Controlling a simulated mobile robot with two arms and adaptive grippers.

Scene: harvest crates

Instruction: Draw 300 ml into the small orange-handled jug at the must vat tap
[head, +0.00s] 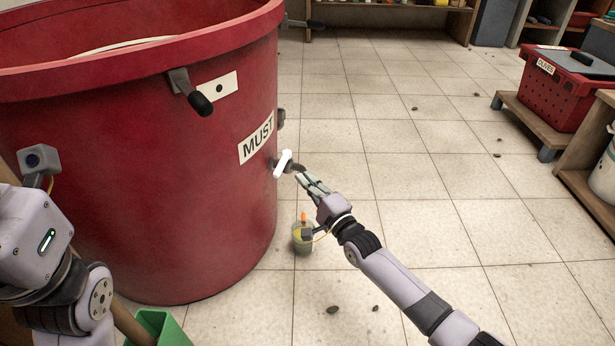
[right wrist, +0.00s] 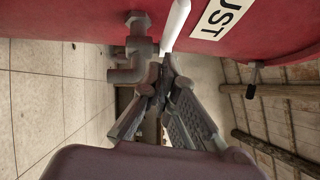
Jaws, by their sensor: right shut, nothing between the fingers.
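The big red must vat (head: 190,200) fills the left of the head view. Its tap, with a white lever (head: 283,164), sticks out below the MUST label. In the right wrist view the white lever (right wrist: 176,24) rises beside the grey tap body (right wrist: 134,50). My right gripper (head: 302,178) is shut and empty, its fingertips close to the tap and lever; I cannot tell if they touch. The small jug (head: 303,246), clear with an orange handle (head: 304,217), shows below the tap, partly behind my wrist parts. Its fill level is unclear. My left arm shows at the left edge, its fingers out of view.
A red crate (head: 550,95) with a grey lid sits on a low wooden stand at the right. A green container (head: 158,328) is at the bottom left. Open tiled floor (head: 420,190) lies right of the vat, with a few small dark bits on it.

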